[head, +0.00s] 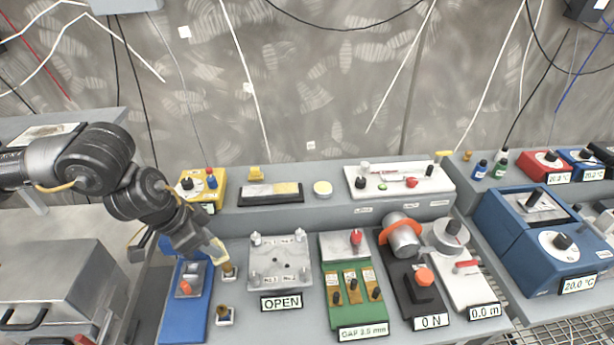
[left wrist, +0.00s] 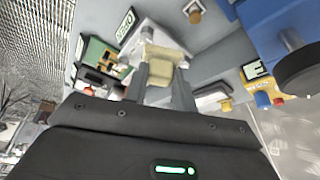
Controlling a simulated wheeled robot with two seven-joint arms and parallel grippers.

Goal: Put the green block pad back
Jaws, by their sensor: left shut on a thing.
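My left gripper (head: 213,248) is shut on a small beige pad (left wrist: 163,60), which shows between its fingers in the left wrist view. In the head view the gripper hangs left of the steel plate fixture, above a small white holder with a brown knob (head: 228,271). I cannot tell whether the pad touches that holder. A similar white holder (head: 225,317) sits nearer the front. The green block (head: 356,306), labelled GAP 3.5 mm, stands right of the fixture with several brass strips and black knobs on it. My right gripper is not in view.
The steel plate fixture (head: 279,264), labelled OPEN, stands between the gripper and the green block. A blue base (head: 187,322) with a red knob lies left of it. A black stand (head: 407,275) is right of the green block. A raised shelf (head: 290,218) runs behind.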

